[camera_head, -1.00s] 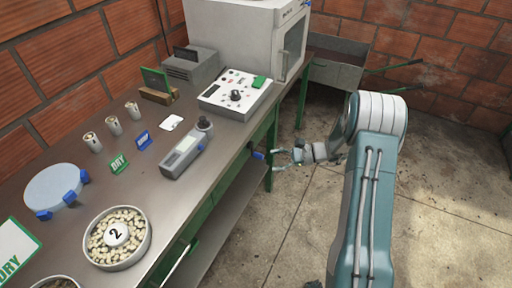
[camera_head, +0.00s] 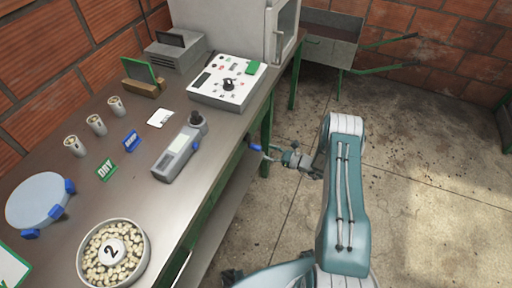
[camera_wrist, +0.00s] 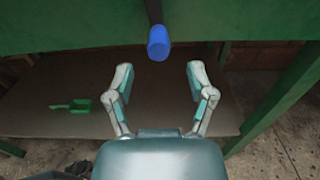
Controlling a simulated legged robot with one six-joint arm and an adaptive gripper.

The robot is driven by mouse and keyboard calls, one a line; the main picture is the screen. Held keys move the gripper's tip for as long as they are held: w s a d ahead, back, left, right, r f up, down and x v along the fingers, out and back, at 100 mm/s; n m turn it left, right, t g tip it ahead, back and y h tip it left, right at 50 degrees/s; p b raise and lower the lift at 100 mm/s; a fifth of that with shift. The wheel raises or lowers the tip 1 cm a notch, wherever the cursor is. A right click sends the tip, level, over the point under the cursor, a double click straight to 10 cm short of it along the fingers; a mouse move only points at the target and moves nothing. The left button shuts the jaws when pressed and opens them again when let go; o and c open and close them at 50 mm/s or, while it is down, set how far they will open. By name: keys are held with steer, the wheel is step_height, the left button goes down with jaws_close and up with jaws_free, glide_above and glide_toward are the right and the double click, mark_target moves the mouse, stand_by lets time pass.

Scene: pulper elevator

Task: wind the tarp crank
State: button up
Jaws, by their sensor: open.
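The crank's blue handle (camera_head: 256,147) sticks out from the green front of the bench, below the tabletop edge. In the wrist view the blue handle (camera_wrist: 158,43) hangs at the end of a dark rod, at top centre. My gripper (camera_head: 277,156) is beside the bench front, close to the handle. In the wrist view my gripper (camera_wrist: 160,76) has its two fingers wide apart, with nothing between them. The handle shows beyond the fingertips, roughly centred between them. Whether a finger touches it cannot be told. The crank's mount is mostly hidden.
The metal bench (camera_head: 131,209) holds a bowl of beans (camera_head: 83,262), a grey meter (camera_head: 180,150), a control panel (camera_head: 228,85) and several small cups. A green scoop (camera_wrist: 72,106) lies on the lower shelf. A wheelbarrow (camera_head: 330,40) stands at the back. The floor at right is clear.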

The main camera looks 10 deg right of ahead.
mark_target(256, 148)
steer(key=x, duration=0.6)
jaws_close()
